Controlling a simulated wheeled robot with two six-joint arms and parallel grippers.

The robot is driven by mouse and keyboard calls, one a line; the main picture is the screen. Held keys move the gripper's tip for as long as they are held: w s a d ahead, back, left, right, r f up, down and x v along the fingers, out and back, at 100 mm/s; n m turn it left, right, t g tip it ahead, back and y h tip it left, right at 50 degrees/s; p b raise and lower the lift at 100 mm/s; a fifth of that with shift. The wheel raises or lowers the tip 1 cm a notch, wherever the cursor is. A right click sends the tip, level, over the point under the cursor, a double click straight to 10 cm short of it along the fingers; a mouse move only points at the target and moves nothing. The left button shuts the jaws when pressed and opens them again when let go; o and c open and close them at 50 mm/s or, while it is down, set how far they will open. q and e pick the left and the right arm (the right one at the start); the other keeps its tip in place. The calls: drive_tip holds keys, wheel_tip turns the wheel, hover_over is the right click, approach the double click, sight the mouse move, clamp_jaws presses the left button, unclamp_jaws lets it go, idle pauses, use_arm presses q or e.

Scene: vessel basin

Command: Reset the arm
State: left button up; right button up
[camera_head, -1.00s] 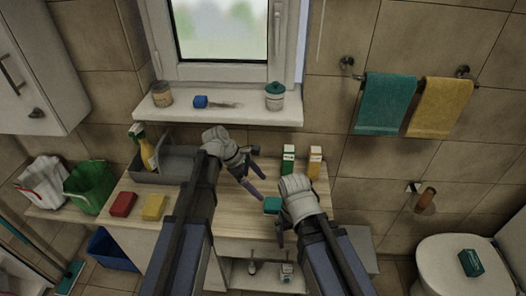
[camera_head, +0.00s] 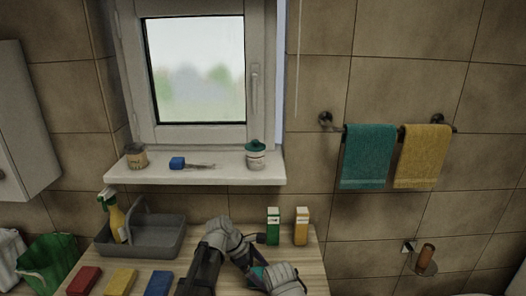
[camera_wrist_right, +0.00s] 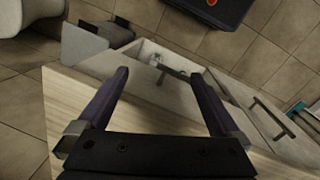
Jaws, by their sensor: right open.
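My left gripper (camera_head: 256,252) is over the wooden counter (camera_head: 222,284), with its fingers apart and nothing seen between them. My right gripper (camera_wrist_right: 160,75) is open and empty in the right wrist view, with the counter's edge and an open drawer (camera_wrist_right: 150,52) beyond its fingers. In the head view the right hand is at the bottom edge, and its fingers are mostly hidden. A small teal item (camera_head: 259,272) shows beside it; whether they touch is unclear.
A green carton (camera_head: 273,226) and an orange carton (camera_head: 301,226) stand behind the grippers.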

idle(0.6)
use_arm(q)
drive_tip(key=shift+p+v, duration=0.85)
drive_tip(key=shift+p, duration=0.05)
drive_tip(key=p+v, duration=0.9)
drive_tip(key=v, duration=0.2)
drive_tip(key=b+x, duration=1.1)
drive_tip(key=x, duration=0.2)
drive_tip(key=shift+f, duration=0.35)
wheel_tip(320, 180, up, 10)
drive_tip(key=p, duration=1)
drive_tip(key=shift+a+r, duration=0.2)
drive_tip(key=shift+r, duration=0.05)
drive_tip(key=shift+d+f+b, duration=0.2)
drive_tip(key=shift+f+b, duration=0.7)
drive_tip(key=shift+b, duration=0.05)
drive_tip(key=shift+a+f, duration=0.1)
drive_tip(key=shift+f, duration=0.15)
